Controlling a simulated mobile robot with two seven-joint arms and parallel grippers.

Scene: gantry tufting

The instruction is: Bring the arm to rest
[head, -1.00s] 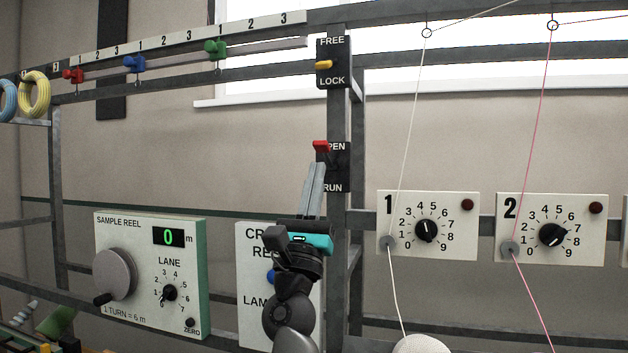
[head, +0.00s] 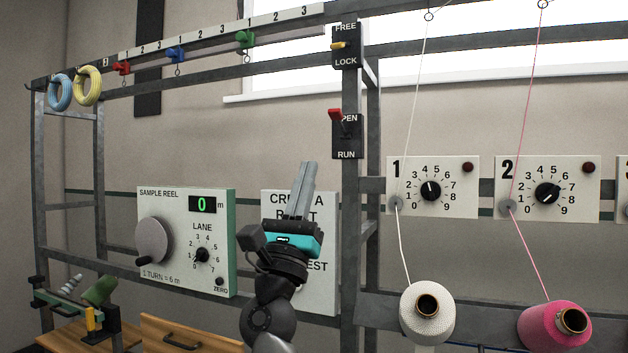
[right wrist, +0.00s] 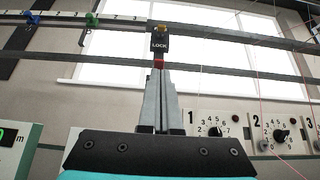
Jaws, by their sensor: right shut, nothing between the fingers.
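My right arm rises from the bottom of the head view, and its gripper (head: 305,176) points up with the grey fingers together and nothing between them. It stands in front of a white panel (head: 327,290) whose lettering it partly covers. The fingertips are below and left of the OPEN/RUN switch (head: 347,136), apart from it in the picture. That switch's red lever (head: 335,114) is tilted up toward OPEN. In the right wrist view the shut fingers (right wrist: 160,82) point up toward the red lever (right wrist: 158,64). My left gripper is not in view.
The FREE/LOCK switch (head: 346,45) has a yellow lever. The sample reel panel (head: 187,238) reads 0. Dial panels (head: 432,187) stand right, above a white cone (head: 427,315) and a pink cone (head: 553,327) with threads running up. Metal frame posts (head: 351,230) stand beside the gripper.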

